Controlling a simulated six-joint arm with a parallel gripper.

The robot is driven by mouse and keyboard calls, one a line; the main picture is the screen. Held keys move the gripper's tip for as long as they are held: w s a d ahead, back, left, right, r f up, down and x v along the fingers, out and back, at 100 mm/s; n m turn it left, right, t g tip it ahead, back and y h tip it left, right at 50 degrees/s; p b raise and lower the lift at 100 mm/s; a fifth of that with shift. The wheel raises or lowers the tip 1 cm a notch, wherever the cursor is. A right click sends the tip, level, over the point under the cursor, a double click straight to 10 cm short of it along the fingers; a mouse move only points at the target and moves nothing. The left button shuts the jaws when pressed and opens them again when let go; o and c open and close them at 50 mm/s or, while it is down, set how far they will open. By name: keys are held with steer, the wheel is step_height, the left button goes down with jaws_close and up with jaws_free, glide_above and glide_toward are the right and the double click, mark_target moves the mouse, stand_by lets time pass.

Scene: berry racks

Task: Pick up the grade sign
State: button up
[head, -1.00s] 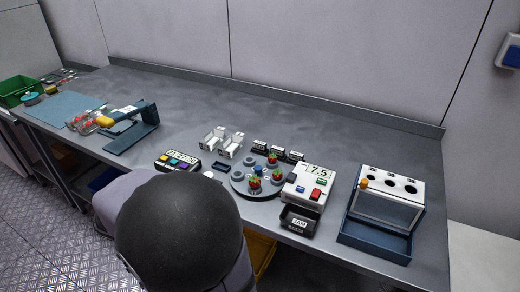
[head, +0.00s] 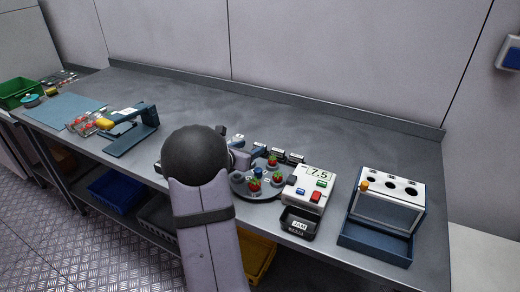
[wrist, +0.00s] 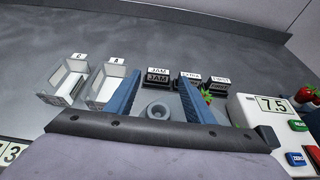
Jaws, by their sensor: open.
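Three small black grade signs with white labels stand in a row behind the round plate. In the wrist view they read JAM (wrist: 157,77), EXTRA (wrist: 188,79) and FIRST (wrist: 217,84). In the head view the row shows just right of my arm, with the middle sign (head: 277,154) and right sign (head: 295,158) clear. My gripper (wrist: 160,80) is open, its two blue fingers apart and nothing held between them. In the wrist view the JAM sign appears between and beyond the fingertips, and EXTRA appears near the right fingertip. In the head view my arm hides most of the gripper.
The round plate (head: 240,186) holds strawberries and grey ring cups. A scale (head: 310,186) reading 7.5 and a JAM tray (head: 299,222) stand right of it. Two white holders (wrist: 66,82) are at left. A holed white stand (head: 390,188) is far right. The back is clear.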

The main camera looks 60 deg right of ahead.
mark_target(260, 145)
steer(key=shift+p+x, duration=0.3)
steer(key=shift+x, duration=0.8)
steer(key=shift+d+f, duration=0.1)
steer(key=shift+f+p+x, duration=0.15)
steer(key=shift+p+x, duration=0.35)
steer(key=shift+x, duration=0.75)
steer(key=shift+f+p+x, duration=0.15)
steer(key=shift+p+x, duration=0.35)
steer(key=shift+x, duration=0.7)
steer(key=shift+w, duration=0.1)
steer(key=shift+c, duration=0.2)
steer(key=c, duration=0.7)
